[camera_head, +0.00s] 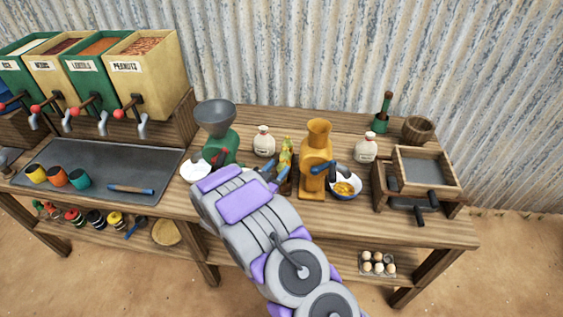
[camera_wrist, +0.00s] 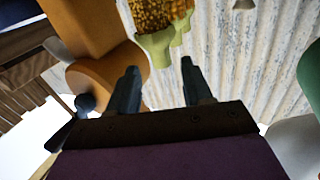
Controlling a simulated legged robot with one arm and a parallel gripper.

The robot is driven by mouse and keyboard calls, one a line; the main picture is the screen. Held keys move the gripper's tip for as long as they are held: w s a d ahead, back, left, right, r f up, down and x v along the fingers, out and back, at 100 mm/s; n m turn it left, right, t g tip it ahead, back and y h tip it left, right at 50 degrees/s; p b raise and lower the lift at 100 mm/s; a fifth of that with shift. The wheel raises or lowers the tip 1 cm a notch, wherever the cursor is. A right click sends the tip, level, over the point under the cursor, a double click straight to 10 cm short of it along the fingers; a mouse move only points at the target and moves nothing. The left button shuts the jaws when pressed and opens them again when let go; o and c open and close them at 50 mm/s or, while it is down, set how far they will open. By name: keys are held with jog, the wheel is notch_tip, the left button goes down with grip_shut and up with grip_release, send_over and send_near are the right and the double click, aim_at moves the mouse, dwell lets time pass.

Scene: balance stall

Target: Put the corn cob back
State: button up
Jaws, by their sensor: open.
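Corn cobs (camera_head: 286,158) with green husks stand close together between the green mill and the orange mill in the head view. In the wrist view, yellow-brown kernels of a corn cob (camera_wrist: 152,14) and pale green husk ends show at the top, beyond the fingertips. My gripper (camera_head: 273,172) is beside the cobs at their front left. In the wrist view my gripper (camera_wrist: 160,80) has its two dark fingers apart, with only the corrugated wall seen between them. The lower part of the cobs and whatever holds them are largely hidden.
The orange mill (camera_head: 318,150) stands right of the cobs, with a bowl (camera_head: 346,195) beside it. The green mill (camera_head: 218,142) and a white plate (camera_head: 193,171) are at left. White jars (camera_head: 264,143) stand behind. A wooden sifter box (camera_head: 425,167) is at right.

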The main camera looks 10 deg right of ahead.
jog(key=p+v, duration=0.1)
jog(key=v, duration=0.6)
jog(key=shift+s+a, duration=0.25)
jog(key=shift+a, duration=0.05)
jog(key=shift+s+f, duration=0.1)
